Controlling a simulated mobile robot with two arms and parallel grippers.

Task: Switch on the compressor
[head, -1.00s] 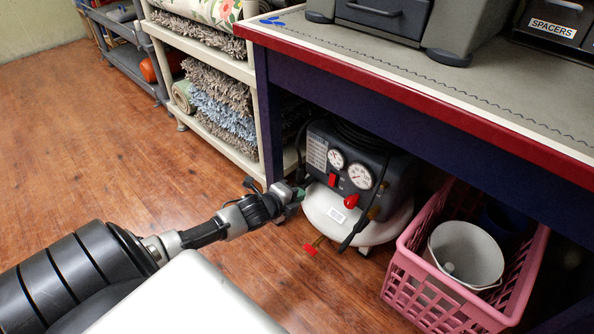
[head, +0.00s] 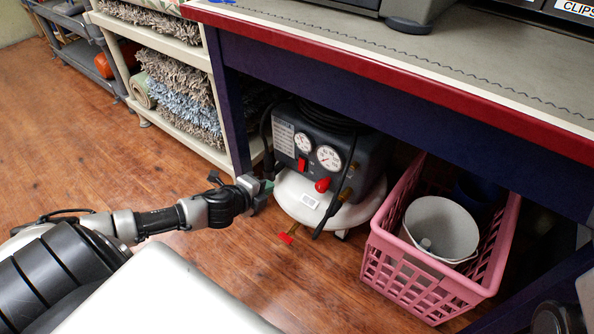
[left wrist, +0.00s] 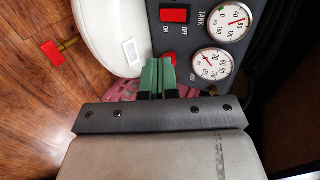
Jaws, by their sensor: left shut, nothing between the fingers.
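The compressor (head: 325,180) stands on the floor under the workbench, with a dark front panel and a white tank. Its red switch (head: 302,164) sits below the left gauge; the switch also shows in the left wrist view (left wrist: 174,15), beside ON and OFF lettering. A red knob (head: 322,185) is lower on the panel, and in the left wrist view it is partly hidden by the fingers. My left gripper (head: 266,190) is at the compressor's left side, and its green fingertips (left wrist: 157,74) are shut and empty. They appear apart from the switch. My right gripper is not in view.
A pink crate (head: 413,278) holding a white bucket (head: 440,228) stands right of the compressor. The workbench (head: 390,85) overhangs it, with its leg (head: 226,105) at left. A red-handled valve (head: 285,238) sticks out low in front. Open wood floor lies at left.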

